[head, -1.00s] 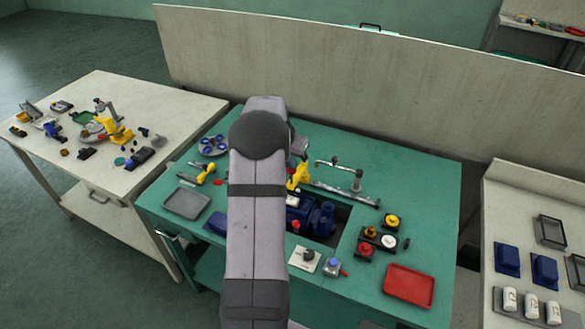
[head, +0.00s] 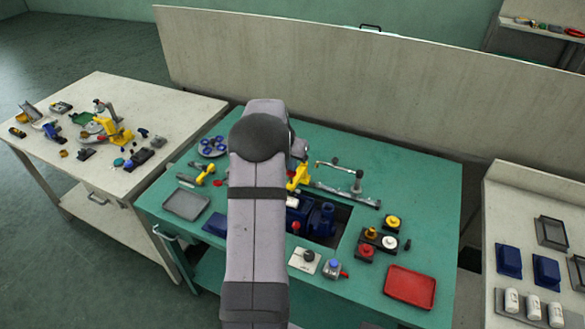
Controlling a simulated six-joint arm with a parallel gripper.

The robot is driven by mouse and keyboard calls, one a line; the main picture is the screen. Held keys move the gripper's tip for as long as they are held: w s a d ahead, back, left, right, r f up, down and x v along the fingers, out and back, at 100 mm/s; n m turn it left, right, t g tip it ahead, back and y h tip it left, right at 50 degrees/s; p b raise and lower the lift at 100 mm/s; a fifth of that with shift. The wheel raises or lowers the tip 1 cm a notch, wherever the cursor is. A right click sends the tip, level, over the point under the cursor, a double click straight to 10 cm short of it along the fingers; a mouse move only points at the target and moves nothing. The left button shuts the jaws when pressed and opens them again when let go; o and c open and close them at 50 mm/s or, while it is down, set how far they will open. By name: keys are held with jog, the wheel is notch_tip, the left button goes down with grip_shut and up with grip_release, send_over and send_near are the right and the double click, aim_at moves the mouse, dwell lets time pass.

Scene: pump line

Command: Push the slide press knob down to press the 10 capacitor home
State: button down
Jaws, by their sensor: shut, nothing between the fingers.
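My arm crosses the middle of the green bench in the head view and covers much of the work area; my gripper's fingers are hidden behind it. A yellow fixture (head: 300,177), possibly the slide press, shows partly at the arm's right edge, beside the blue pump (head: 322,219). I cannot make out the press knob or how far down it is. The 10 capacitor cannot be picked out. Whether my gripper touches the knob is hidden.
A grey rail with an upright post (head: 357,181) stands right of the yellow fixture. Red, yellow and white knobs (head: 389,242) and a red tray (head: 409,287) are at right. A grey tray (head: 186,204) lies at left. White cylinders (head: 533,306) stand on the right bench.

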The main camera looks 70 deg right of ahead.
jog(key=shift+f+b, duration=0.6)
jog(key=shift+f, duration=0.1)
dwell(0.5)
jog(key=shift+r, duration=0.15)
dwell(0.4)
jog(key=shift+r+p, duration=0.45)
jog(key=shift+r, duration=0.1)
jog(key=shift+r+p, duration=0.35)
jog(key=shift+r, duration=0.35)
jog(key=shift+r+p, duration=0.35)
jog(key=shift+r, duration=0.25)
